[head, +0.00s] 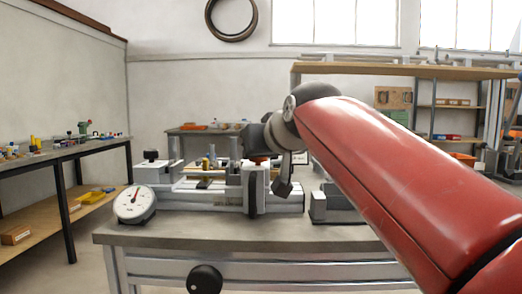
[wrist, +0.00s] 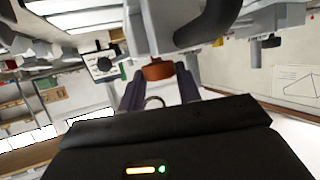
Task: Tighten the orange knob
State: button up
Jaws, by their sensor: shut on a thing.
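The orange knob (wrist: 157,71) sits on the grey frame jig and shows between my fingertips in the wrist view. In the head view only a small orange sliver of the knob (head: 260,158) shows at the top of the jig's upright block. My gripper (wrist: 159,82) has a dark finger on each side of the knob and is shut on it. In the head view my gripper is at the jig's right part, and my wrist partly hides it. The grey jig (head: 222,198) stands on the workbench.
A round dial gauge (head: 134,203) stands at the left front of the workbench (head: 225,236). A grey block (head: 335,206) stands to the right of the jig. A black round handle (head: 205,279) sticks out at the bench front. A side table (head: 70,155) with small parts is at the left.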

jog(key=shift+f, duration=0.1)
jog(key=o, duration=1)
jog(key=shift+c, duration=0.2)
jog(key=v, duration=0.7)
jog(key=shift+s+r, duration=0.2)
jog(key=shift+s, duration=0.15)
jog(key=shift+d, duration=0.15)
